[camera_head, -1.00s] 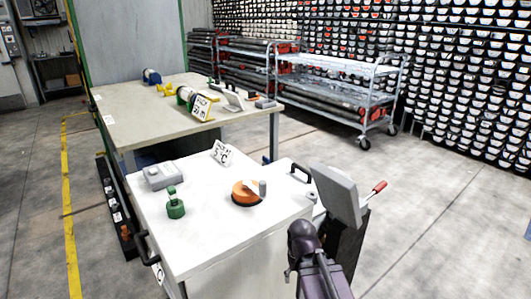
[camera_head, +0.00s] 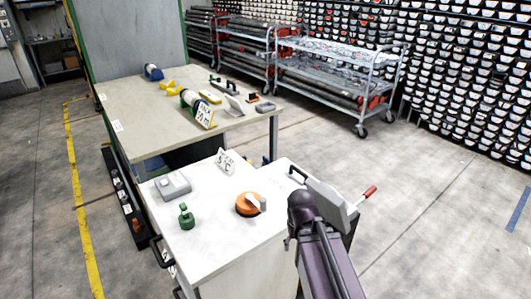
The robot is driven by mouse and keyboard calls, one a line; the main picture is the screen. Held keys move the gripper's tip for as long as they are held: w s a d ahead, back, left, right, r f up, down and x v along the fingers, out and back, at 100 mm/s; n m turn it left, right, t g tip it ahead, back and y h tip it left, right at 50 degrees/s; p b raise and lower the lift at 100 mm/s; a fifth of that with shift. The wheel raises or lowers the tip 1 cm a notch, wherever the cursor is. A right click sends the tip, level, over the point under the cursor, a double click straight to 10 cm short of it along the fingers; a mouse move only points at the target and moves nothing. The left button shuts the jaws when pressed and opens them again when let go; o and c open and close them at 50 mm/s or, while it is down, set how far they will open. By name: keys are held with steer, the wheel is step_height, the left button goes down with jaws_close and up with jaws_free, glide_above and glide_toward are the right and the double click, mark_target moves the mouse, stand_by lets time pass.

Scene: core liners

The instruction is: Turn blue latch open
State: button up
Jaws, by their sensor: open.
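No part can be clearly made out as a blue latch. A blue-ended cylindrical thing (camera_head: 153,72) lies at the back left of the beige table (camera_head: 150,105), too small to read in detail. Nearer on that table is a white cylinder with blue and green ends (camera_head: 190,97). My arm rises at the lower right, beside the white cabinet and well short of the beige table's things. My gripper's fingers do not show.
The white cabinet top (camera_head: 215,215) holds an orange knob (camera_head: 246,205), a green fitting (camera_head: 186,217), a grey box (camera_head: 173,186) and a sign (camera_head: 226,161). A grey panel (camera_head: 330,203) and red-tipped handle (camera_head: 369,192) stand right. Open floor (camera_head: 430,200) lies further right.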

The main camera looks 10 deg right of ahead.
step_height(320, 180, up, 12)
steer(key=p, duration=1)
steer(key=shift+f, duration=0.2)
steer(key=shift+c, duration=0.8)
steer(key=shift+s, duration=0.15)
